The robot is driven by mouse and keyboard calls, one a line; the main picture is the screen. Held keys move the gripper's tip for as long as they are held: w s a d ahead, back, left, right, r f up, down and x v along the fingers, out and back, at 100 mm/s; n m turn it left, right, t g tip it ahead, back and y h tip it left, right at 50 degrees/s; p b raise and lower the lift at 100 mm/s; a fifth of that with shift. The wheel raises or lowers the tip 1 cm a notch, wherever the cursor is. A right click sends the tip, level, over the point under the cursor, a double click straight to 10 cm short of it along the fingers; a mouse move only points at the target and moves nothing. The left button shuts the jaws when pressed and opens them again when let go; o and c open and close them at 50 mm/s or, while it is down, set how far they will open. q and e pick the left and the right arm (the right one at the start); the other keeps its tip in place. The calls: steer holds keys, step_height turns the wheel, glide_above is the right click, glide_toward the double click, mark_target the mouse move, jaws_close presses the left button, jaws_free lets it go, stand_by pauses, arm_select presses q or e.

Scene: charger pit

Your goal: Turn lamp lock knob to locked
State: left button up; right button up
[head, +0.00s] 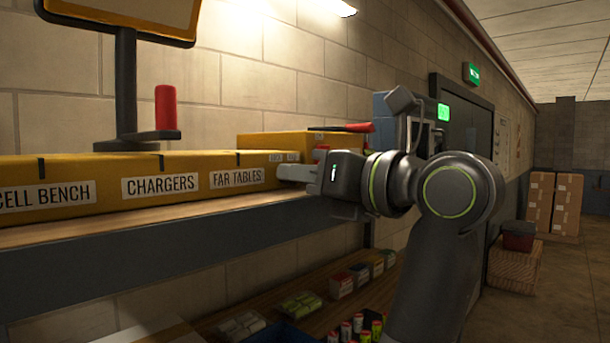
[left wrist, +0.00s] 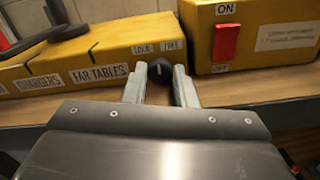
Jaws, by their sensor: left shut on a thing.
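The lamp lock knob (left wrist: 160,70) is a small dark round knob with a light mark on its face. It sits on the front of a long yellow box (left wrist: 110,52), below small LOCK (left wrist: 142,48) and FREE (left wrist: 173,45) labels. In the left wrist view its mark looks about upright; I cannot tell its exact setting. My left gripper (left wrist: 159,76) has one finger on each side of the knob and is shut on it. In the head view the left gripper (head: 283,173) reaches the box's right end and hides the knob. My right gripper is not in view.
A second yellow box with a red ON switch (left wrist: 226,42) stands close right of the knob. The boxes rest on a wooden shelf (head: 180,215). A dark stand (head: 127,90) and a red handle (head: 166,107) rise at the left. A lower shelf (head: 310,312) holds small packs.

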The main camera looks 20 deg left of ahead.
arm_select(q)
steer(key=shift+n, duration=2.1)
steer(key=o, duration=0.6)
steer(key=shift+o, duration=0.5)
steer(key=shift+a, duration=0.2)
